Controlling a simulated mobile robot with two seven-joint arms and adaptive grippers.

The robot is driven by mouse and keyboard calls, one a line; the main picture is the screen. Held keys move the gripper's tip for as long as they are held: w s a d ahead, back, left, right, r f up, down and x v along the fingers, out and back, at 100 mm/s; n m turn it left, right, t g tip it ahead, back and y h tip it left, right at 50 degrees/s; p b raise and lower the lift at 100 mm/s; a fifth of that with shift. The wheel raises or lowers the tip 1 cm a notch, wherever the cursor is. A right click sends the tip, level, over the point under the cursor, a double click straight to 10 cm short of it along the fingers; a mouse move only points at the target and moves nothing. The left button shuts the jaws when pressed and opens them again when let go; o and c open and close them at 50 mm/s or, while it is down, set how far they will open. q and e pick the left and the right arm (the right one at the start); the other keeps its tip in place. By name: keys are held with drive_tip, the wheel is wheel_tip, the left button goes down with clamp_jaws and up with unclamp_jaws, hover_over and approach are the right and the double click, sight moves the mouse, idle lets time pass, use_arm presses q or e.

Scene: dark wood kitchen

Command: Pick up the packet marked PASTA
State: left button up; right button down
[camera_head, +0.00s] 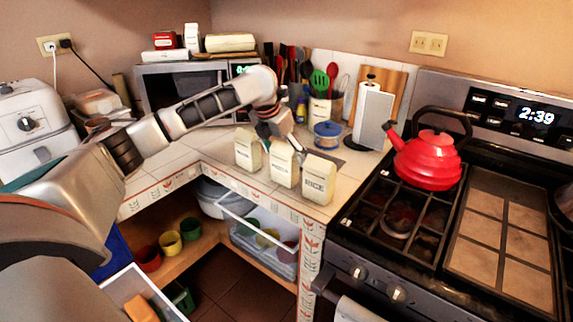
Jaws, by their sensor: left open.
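Three cream packets stand upright in a row near the front edge of the tiled counter. The middle packet (284,165) has a small label that seems to read PASTA. The right packet (318,182) reads RICE. The label of the left packet (247,150) is too small to read surely. My left gripper (284,136) is open and points down just above and behind the middle packet, with nothing visible in it. Its fingertips are partly hidden, so I cannot tell if they touch the packet. My right gripper is not in view.
A blue-lidded jar (328,136) stands behind the right packet. A paper towel holder (372,115) and a utensil crock (322,108) are farther back. The stove with a red kettle (430,160) is at right. A microwave (185,88) stands behind my left arm.

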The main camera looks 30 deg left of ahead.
use_arm(q)
drive_tip(key=b+x, duration=0.1)
drive_tip(key=x, duration=0.4)
drive_tip(key=shift+w+a+f, duration=0.15)
drive_tip(key=shift+w+f, duration=0.1)
drive_tip(key=c, duration=1.3)
